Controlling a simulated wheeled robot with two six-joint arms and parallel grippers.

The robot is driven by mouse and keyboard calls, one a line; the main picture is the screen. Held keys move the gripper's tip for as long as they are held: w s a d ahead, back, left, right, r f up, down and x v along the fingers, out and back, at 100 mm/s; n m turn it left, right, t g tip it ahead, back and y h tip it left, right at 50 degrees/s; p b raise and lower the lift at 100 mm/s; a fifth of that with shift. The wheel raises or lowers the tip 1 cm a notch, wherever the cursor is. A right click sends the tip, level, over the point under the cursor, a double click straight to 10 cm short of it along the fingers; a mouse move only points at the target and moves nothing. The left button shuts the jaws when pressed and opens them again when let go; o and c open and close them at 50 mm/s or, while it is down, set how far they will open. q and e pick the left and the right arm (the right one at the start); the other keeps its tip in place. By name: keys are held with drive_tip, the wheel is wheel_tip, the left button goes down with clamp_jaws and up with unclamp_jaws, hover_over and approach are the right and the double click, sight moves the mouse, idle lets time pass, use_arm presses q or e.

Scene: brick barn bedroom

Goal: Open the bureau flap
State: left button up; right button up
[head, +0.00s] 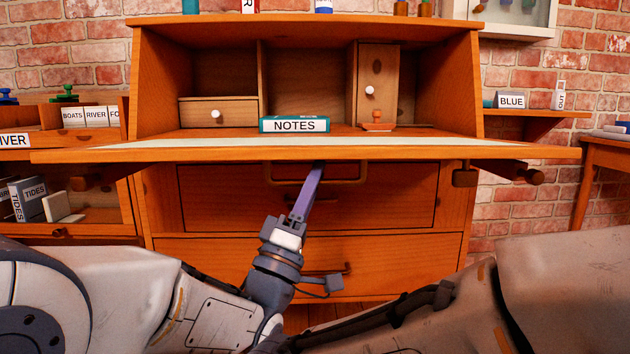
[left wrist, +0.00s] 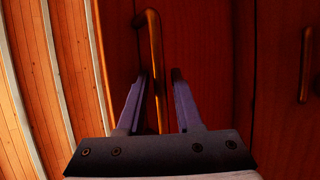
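The bureau flap (head: 190,152) is lowered and lies about level across the front of the bureau (head: 150,85), with the interior showing. In the left wrist view, a bar handle (left wrist: 155,60) stands between the parted fingers (left wrist: 160,85), closer to the left one, with a gap on the right. My right gripper is out of view.
A NOTES block (head: 294,125) and an orange stamp (head: 377,118) stand inside the bureau. Drawers (head: 220,260) lie below the flap. Shelves with labelled boxes (head: 30,198) are at left, a small shelf (head: 530,113) at right. My right arm crosses the lower right.

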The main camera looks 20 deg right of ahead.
use_arm(q)
drive_tip(key=shift+s+r, duration=0.2)
drive_tip(key=shift+r, duration=0.15)
drive_tip(key=shift+a+f, duration=0.15)
drive_tip(key=p+v, duration=0.2)
drive_tip(key=v, duration=0.8)
drive_tip(key=shift+f, duration=0.4)
